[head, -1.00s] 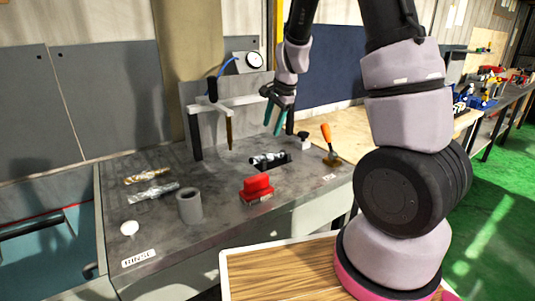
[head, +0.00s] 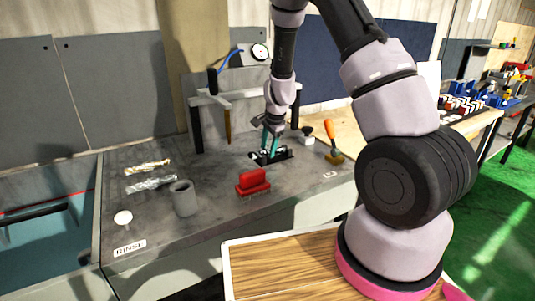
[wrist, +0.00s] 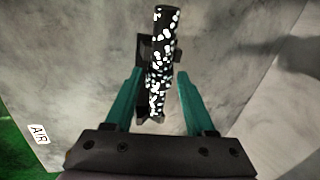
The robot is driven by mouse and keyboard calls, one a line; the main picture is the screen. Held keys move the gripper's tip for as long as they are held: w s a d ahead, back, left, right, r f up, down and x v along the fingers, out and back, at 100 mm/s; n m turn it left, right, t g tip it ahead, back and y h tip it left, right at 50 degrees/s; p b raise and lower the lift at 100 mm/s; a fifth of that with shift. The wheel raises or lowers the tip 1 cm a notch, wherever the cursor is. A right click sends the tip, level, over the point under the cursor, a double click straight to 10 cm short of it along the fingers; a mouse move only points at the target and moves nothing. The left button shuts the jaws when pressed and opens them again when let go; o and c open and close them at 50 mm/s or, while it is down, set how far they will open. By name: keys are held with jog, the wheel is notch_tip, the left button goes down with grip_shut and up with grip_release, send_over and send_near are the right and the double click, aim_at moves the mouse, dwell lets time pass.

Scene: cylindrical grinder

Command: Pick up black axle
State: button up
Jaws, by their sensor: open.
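The black axle (wrist: 163,48) is a dark rod covered with white spots. In the wrist view it lies lengthwise in a dark holder (wrist: 144,47), between the fingers. In the head view the axle (head: 262,156) rests on the grey bench, partly hidden by my gripper. My gripper (wrist: 160,80) has two teal fingers, spread apart with one on each side of the axle. In the head view my gripper (head: 270,143) points down at the axle. I cannot tell whether the fingers touch it.
A red block brush (head: 253,182) stands in front of the axle, and a grey cup (head: 184,198) is at the left. An orange-handled tool (head: 331,140) stands at the right. A gauge stand with a wooden-handled tool (head: 228,125) rises behind.

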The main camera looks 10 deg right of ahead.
jog(key=shift+x, duration=1.25)
grip_shut()
dwell(0.4)
